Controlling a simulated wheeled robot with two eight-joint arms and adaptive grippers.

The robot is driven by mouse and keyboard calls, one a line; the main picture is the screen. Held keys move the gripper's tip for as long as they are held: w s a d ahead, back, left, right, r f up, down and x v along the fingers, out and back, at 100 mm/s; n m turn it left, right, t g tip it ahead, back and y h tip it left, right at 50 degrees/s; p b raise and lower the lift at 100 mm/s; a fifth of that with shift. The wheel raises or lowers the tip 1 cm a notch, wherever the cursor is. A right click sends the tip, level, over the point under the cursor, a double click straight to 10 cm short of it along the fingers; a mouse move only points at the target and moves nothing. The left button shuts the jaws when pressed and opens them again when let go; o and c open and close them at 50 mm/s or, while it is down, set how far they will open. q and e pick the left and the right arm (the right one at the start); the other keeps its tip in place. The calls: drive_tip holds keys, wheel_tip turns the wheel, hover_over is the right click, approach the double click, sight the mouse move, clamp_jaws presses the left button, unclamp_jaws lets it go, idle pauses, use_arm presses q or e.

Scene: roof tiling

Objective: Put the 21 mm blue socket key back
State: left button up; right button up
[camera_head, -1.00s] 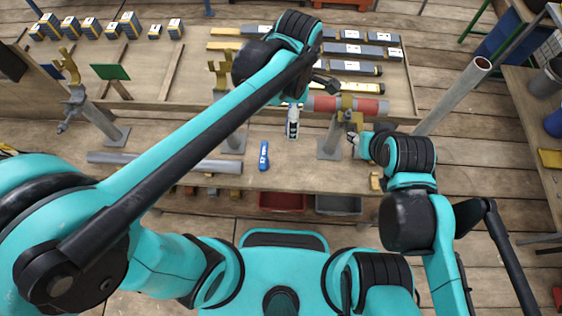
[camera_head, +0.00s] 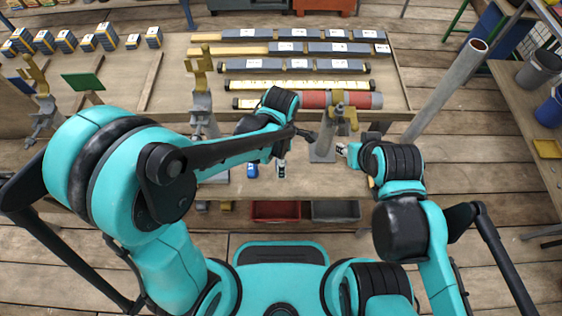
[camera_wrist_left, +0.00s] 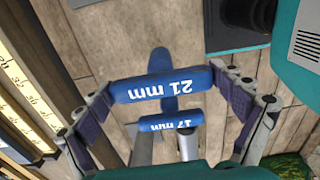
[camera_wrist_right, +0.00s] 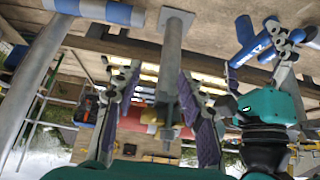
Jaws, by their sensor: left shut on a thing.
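The 21 mm blue socket key (camera_wrist_left: 165,83) shows its labelled handle across the left wrist view. My left gripper (camera_wrist_left: 170,88) is shut on it, with a finger at each end of the handle. My right gripper (camera_wrist_right: 160,112) is open and empty. In the head view it is right of the middle pipe stand (camera_head: 322,150).
Upright stands (camera_head: 203,115) rise from the bench, and a grey pipe (camera_head: 450,85) leans at the right. Red and grey bins (camera_head: 276,211) sit below the bench's front edge. Boxes and long tiles lie behind.

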use_arm(q)
wheel_tip(320, 180, down, 4)
drive_tip(key=shift+r+b, duration=0.25)
drive_tip(key=shift+b, duration=0.3)
drive_tip(key=shift+f, duration=0.15)
drive_tip(key=o, duration=1.1)
drive_tip(key=shift+c, duration=0.2)
drive_tip(key=shift+r, duration=0.2)
